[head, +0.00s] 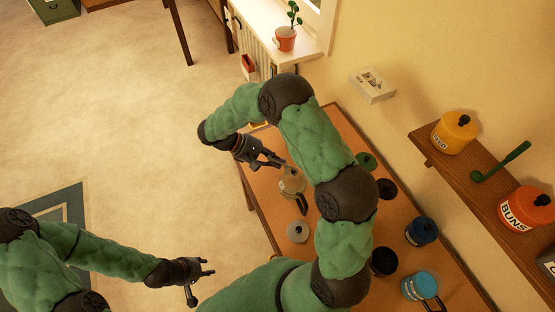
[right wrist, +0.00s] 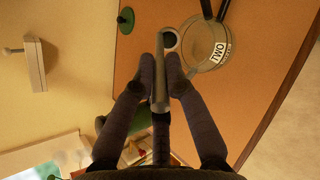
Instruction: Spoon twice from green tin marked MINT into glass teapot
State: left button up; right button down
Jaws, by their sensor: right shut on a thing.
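The glass teapot (head: 292,183) stands on the desk with its top open; a pale label shows on it in the right wrist view (right wrist: 212,60). My right gripper (head: 275,160) is shut on a spoon handle (right wrist: 160,88), beside and above the teapot. The spoon's round end (right wrist: 168,40) is near the teapot's rim; whether it holds anything I cannot tell. A green lid (head: 367,161) lies on the desk and also shows in the right wrist view (right wrist: 125,20). I cannot make out the MINT tin. My left gripper (head: 200,280) is empty, its fingers apart, off the desk.
A grey knobbed lid (head: 298,231) lies near the desk's front edge. A dark blue tin (head: 421,231) and a light blue tin (head: 419,285) stand at the right. A wall shelf (head: 462,186) holds jars and a green scoop (head: 500,162). My right arm hides much of the desk.

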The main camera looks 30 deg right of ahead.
jog(key=shift+w+a+f+g+h+b, duration=0.3)
jog(key=shift+a+f+g+h+b, duration=0.1)
jog(key=shift+f+h, duration=0.2)
jog(key=shift+a+r, duration=0.1)
jog(key=shift+a, duration=0.1)
